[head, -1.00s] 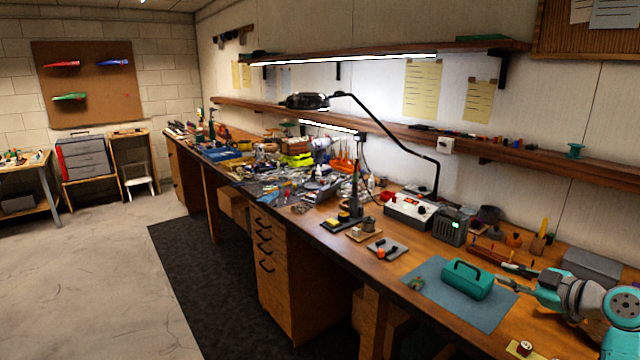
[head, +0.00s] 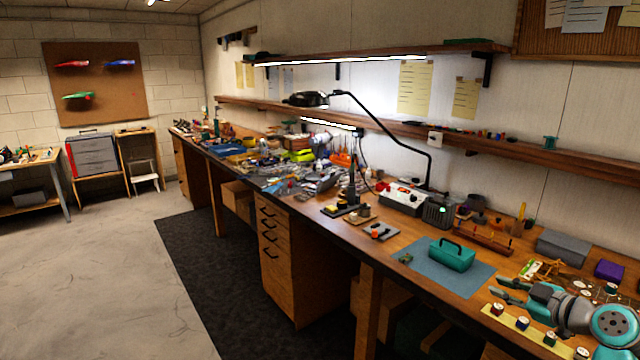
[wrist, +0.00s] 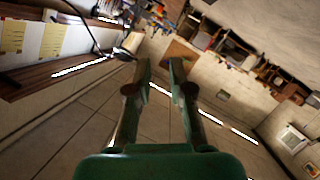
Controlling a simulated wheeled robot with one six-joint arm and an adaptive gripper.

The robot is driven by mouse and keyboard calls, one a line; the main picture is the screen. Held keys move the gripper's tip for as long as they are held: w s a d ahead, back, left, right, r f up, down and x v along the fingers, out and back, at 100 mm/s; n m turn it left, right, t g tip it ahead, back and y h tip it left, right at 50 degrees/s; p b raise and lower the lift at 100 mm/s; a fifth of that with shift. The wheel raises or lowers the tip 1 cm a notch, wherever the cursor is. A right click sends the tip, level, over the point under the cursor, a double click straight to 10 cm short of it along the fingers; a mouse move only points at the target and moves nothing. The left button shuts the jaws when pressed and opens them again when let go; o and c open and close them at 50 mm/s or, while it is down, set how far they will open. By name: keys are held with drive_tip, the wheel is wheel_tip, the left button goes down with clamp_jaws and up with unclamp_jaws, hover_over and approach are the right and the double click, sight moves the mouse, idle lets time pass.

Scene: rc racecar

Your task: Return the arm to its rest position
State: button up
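My gripper (head: 508,293) is at the lower right of the head view, at the end of my teal and grey arm, over the right part of the workbench (head: 403,237). In the wrist view my gripper (wrist: 157,68) shows two dark fingers with a clear gap between them and nothing held. The wrist view looks out over the room, tilted, with walls, shelf and bench far off.
A yellow strip (head: 535,340) with several small spools lies below my gripper. A grey box (head: 563,247) and a purple box (head: 609,270) stand behind it. The lamp (head: 306,99) arches over the bench. Floor (head: 110,290) to the left is open.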

drive_tip(key=s+a+f+m+h, duration=0.25)
drive_tip(key=s+a+f, duration=0.25)
drive_tip(key=f, duration=0.5)
drive_tip(key=s+a+f+m+h, duration=0.1)
drive_tip(key=s+a+f+m, duration=0.35)
drive_tip(key=f, duration=0.55)
drive_tip(key=s+a+f+m+h, duration=0.1)
drive_tip(key=s+a+f, duration=0.3)
drive_tip(key=s, duration=0.3)
drive_tip(key=s+a+f+m+h, duration=0.1)
drive_tip(key=s+a+f+m, duration=0.15)
drive_tip(key=s+f, duration=0.4)
drive_tip(key=s+a+r+h, duration=0.15)
drive_tip(key=s+a, duration=0.25)
drive_tip(key=s, duration=0.9)
drive_tip(key=s+a+r, duration=0.1)
drive_tip(key=s+r, duration=0.3)
drive_tip(key=s, duration=0.3)
drive_tip(key=s+a+r+t, duration=0.1)
drive_tip(key=s+r, duration=0.3)
drive_tip(key=s, duration=0.3)
drive_tip(key=s+a+r+y, duration=0.1)
drive_tip(key=s+a+r, duration=0.1)
drive_tip(key=s+r, duration=0.2)
drive_tip(key=s+m, duration=0.1)
drive_tip(key=s, duration=0.2)
drive_tip(key=shift+r, duration=0.25)
